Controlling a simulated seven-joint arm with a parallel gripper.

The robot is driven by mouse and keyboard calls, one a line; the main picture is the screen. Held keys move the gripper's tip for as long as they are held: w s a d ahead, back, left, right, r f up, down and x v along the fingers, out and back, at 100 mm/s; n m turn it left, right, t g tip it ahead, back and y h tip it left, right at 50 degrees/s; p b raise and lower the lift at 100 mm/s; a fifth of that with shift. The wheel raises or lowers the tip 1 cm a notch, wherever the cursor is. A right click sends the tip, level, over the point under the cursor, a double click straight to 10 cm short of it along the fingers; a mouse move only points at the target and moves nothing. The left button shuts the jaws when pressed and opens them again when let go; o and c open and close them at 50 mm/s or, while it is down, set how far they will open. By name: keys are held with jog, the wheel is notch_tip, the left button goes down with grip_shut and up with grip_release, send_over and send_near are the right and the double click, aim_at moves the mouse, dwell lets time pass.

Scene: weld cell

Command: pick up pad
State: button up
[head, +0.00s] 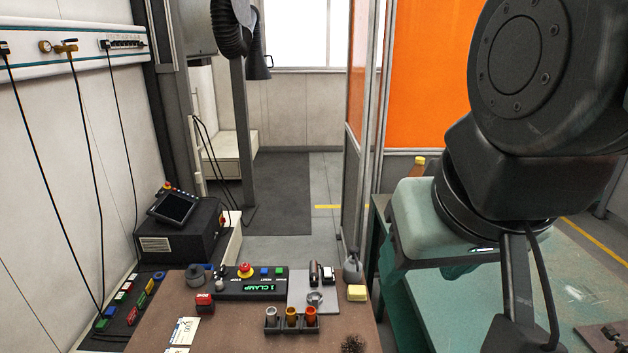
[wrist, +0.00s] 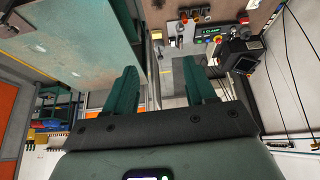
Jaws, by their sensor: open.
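A small yellow block-shaped pad (head: 356,293) lies at the right edge of the brown bench top, beside a grey plate. A dark, rough, scourer-like clump (head: 353,343) lies at the bench's front right; I cannot tell for certain which of the two the task means. My gripper (wrist: 160,75) shows in the wrist view with its two green fingers wide apart and nothing between them. It is high and well away from the bench items, which appear small at the top of that view. In the head view the arm stands at the right, and the fingers are not clear.
The brown bench (head: 240,335) holds a clamp control box (head: 250,285), a rack with several cups (head: 291,316), a grey plate (head: 300,285) and a grey bottle (head: 353,267). A pendant (head: 174,207) is at the left. A green table (head: 480,310) stands at the right.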

jog(key=shift+w, duration=0.1)
jog(key=m+g+y, duration=0.5)
jog(key=m, duration=1.4)
send_over(357, 289)
jog(key=d, duration=0.5)
notch_tip(357, 289, down, 34)
jog(key=x, duration=1)
jog(key=shift+s+a+f, duration=0.1)
jog(key=shift+s+f, duration=0.05)
jog(key=shift+s, duration=0.15)
jog(key=c, duration=0.9)
